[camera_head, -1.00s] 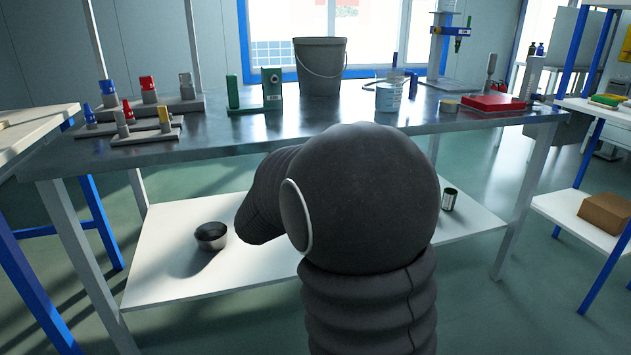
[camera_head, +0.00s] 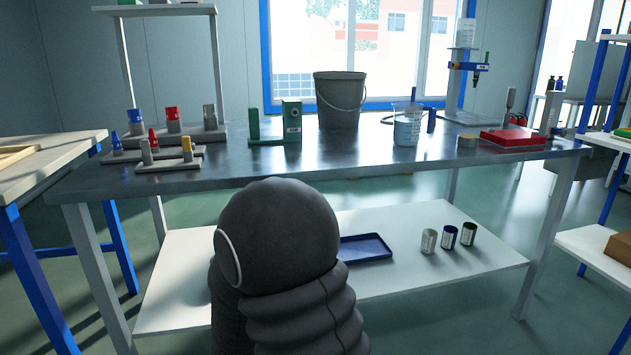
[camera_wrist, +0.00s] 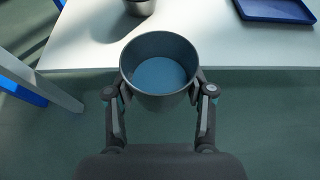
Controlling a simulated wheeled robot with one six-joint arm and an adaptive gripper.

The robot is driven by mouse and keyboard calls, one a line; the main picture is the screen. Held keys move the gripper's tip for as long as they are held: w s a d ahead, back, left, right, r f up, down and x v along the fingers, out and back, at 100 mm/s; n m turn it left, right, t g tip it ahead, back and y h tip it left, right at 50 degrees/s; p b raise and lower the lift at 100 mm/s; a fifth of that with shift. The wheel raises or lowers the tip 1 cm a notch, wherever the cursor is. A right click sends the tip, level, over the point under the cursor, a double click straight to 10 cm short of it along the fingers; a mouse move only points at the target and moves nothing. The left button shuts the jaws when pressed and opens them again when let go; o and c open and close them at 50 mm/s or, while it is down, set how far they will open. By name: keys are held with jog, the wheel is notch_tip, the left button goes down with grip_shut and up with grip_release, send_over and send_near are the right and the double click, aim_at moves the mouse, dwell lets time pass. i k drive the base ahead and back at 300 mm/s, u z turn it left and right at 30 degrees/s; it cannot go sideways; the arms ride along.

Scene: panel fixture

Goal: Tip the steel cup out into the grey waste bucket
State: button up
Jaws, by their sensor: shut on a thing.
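In the wrist view my gripper (camera_wrist: 160,102) is shut on a grey, metal-looking steel cup (camera_wrist: 129,70), one finger on each side. The cup's open mouth faces the camera, and a flat blue content (camera_wrist: 158,75) shows inside. The cup is in front of the lower shelf's front edge. In the head view my arm hides the gripper and cup. The grey waste bucket (camera_head: 340,102) stands upright with its wire handle at the back of the metal bench, near the window. Its inside is hidden.
A second metal cup (camera_wrist: 141,7) stands on the white lower shelf (camera_head: 430,280), beside a blue tray (camera_head: 365,248). Several cans are at right. On the metal bench, a green device (camera_head: 291,122) stands left of the bucket, a beaker (camera_head: 407,128) right. The bench's front middle is clear.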

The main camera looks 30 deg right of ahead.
aim_at(339, 95)
jog(key=u, duration=2.75)
jog(key=k, duration=1.8)
jog(key=z, duration=2.05)
jog(key=i, duration=0.5)
jog(key=z, duration=0.05)
